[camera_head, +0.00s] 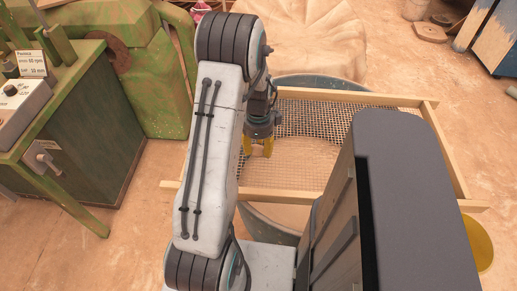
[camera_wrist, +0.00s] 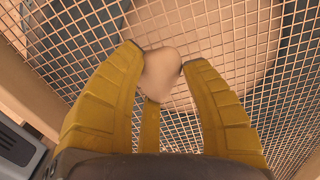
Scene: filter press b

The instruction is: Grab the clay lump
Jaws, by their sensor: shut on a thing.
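The clay lump (camera_wrist: 160,74) is a small, rounded, pale pinkish-brown piece. In the wrist view it sits between the yellow fingers of my gripper (camera_wrist: 160,72), which are shut on it. In the head view my gripper (camera_head: 259,146) points down over the wire mesh of the wooden-framed sieve (camera_head: 451,150), with the lump (camera_head: 257,149) showing pale between the fingers. Mesh shows behind the lump in the wrist view; I cannot tell whether the lump touches it.
The sieve rests over a grey round tub (camera_head: 270,222). A green machine with a control box (camera_head: 22,108) stands at the left. A yellow bucket (camera_head: 480,243) is at the right edge. A pale cloth-like heap (camera_head: 300,40) lies behind. Sandy floor shows at the upper right.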

